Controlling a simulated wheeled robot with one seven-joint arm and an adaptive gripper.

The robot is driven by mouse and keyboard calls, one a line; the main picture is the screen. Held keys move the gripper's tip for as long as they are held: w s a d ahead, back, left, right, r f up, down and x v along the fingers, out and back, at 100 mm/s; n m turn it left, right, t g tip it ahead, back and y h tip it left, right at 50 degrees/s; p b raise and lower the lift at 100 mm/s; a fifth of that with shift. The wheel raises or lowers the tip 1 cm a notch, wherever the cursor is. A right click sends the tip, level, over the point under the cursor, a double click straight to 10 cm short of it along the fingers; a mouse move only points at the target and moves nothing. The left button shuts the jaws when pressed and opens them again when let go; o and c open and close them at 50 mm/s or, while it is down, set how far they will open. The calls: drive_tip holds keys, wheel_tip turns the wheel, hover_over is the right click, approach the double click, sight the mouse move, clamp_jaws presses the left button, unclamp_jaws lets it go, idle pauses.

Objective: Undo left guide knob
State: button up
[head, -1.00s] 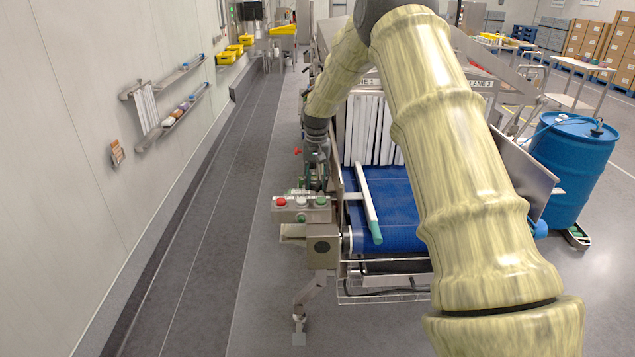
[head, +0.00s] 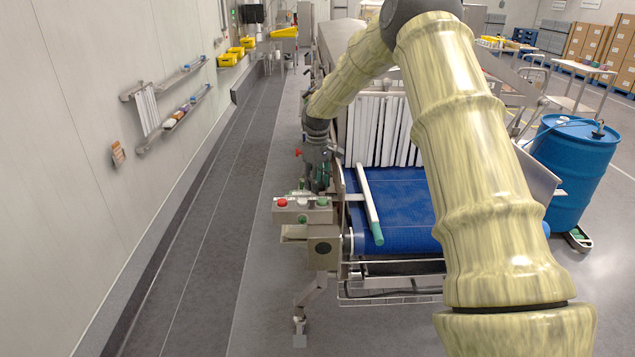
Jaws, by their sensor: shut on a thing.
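My gripper (head: 318,183) is at the left side of the conveyor's mouth, just behind the control box, pointing down. Its fingers are small and dark here. They are shut on the left guide knob, which is mostly hidden by the fingers and the box. The left guide rail (head: 367,200), a pale bar with a green end, lies slantwise over the left part of the blue belt (head: 405,200). A short metal rod joins the rail to the conveyor's left side.
The control box (head: 302,211) with red, white and green buttons stands in front of my gripper. A white strip curtain (head: 375,130) hangs over the belt. A small red part (head: 298,152) shows by my wrist. A blue drum (head: 572,170) stands right. The left aisle is clear.

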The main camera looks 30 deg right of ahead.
drive_tip(key=n, duration=0.3)
drive_tip(key=shift+s+f, duration=0.25)
drive_tip(key=shift+f, duration=0.05)
drive_tip(key=shift+n, duration=1.7)
drive_tip(key=o, duration=1)
drive_tip(key=shift+d+r, duration=0.1)
drive_tip(key=shift+w, duration=0.1)
drive_tip(key=shift+r, duration=0.2)
drive_tip(key=shift+w+r, duration=0.1)
drive_tip(key=shift+r, duration=0.25)
wheel_tip(320, 180, up, 11)
